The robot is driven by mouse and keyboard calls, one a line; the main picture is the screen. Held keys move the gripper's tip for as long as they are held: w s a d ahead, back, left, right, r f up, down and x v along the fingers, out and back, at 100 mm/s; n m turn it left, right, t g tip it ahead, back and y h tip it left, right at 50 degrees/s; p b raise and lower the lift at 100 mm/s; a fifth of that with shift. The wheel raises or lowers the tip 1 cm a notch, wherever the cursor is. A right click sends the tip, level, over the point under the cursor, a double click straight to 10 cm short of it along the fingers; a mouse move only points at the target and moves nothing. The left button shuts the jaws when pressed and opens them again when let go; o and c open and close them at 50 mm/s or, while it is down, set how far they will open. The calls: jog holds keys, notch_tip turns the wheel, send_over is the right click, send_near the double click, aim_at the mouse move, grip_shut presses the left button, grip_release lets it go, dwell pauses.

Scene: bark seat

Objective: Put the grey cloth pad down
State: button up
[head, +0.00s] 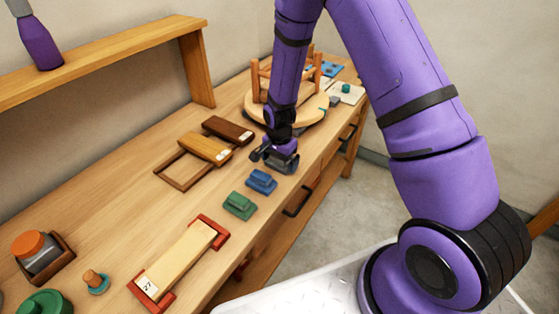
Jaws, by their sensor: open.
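A dark grey block shape (286,160), which looks like the grey cloth pad, is at the bench top's right edge, in line with the blue pad (261,181) and the green pad (240,206). My gripper (275,155) points down right at the grey shape and hides part of it. The jaws are open. They blend with the dark grey, so I cannot tell whether they touch the pad or whether it rests fully on the wood.
A long board in red end holders (208,228) lies nearer. Wooden blocks and a frame (183,170) lie left of my gripper. A round seat with upright posts (252,104) stands behind it. A jar in a wooden holder (40,254) is at lower left. Bare bench lies between.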

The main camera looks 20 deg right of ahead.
jog(key=s+d+r+n+t, duration=0.1)
jog(key=s+r, duration=0.1)
jog(key=r, duration=1.1)
jog(key=s+d+r+n, duration=0.1)
jog(key=s+r+n, duration=0.1)
jog(key=r, duration=1)
jog(key=s+d+r+n+t, duration=0.2)
jog(key=s+r+n, duration=0.2)
jog(key=s+r, duration=0.5)
jog(key=s+d+r+n+t, duration=0.2)
jog(key=s+r, duration=0.7)
jog(key=s, duration=0.7)
jog(key=shift+s+d+n, duration=0.2)
jog(key=shift+d+n, duration=0.25)
jog(key=shift+n, duration=0.45)
